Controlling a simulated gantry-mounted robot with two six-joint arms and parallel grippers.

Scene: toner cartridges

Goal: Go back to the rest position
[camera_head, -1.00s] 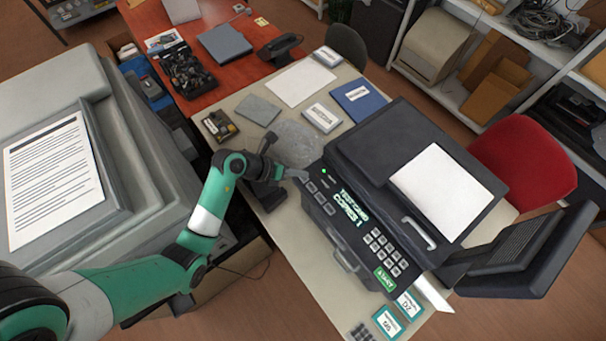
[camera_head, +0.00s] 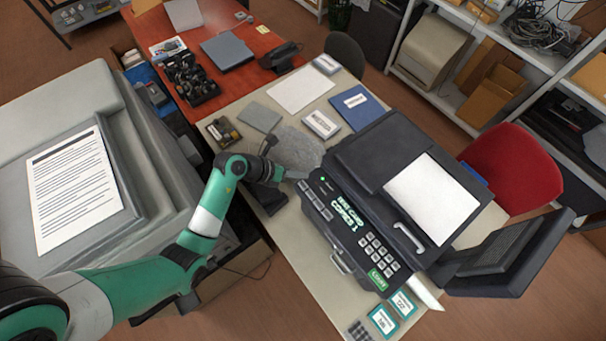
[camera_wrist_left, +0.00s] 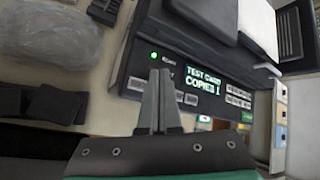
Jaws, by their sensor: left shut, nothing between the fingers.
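My left gripper (camera_head: 301,174) is shut and empty. In the head view its fingertips are at the left end of the copier's (camera_head: 345,205) control panel, close to the panel's upper left buttons. I cannot tell whether they touch it. In the left wrist view the closed fingers (camera_wrist_left: 160,74) point at the panel, just below a green light. The copier's display (camera_wrist_left: 204,83) reads "TEST CARD COPIES 1". My right gripper is not in view.
The copier stands on a beige table (camera_head: 305,255) with a blue binder (camera_head: 358,106) behind it. A large grey machine (camera_head: 150,190) stands to the left, near my left arm.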

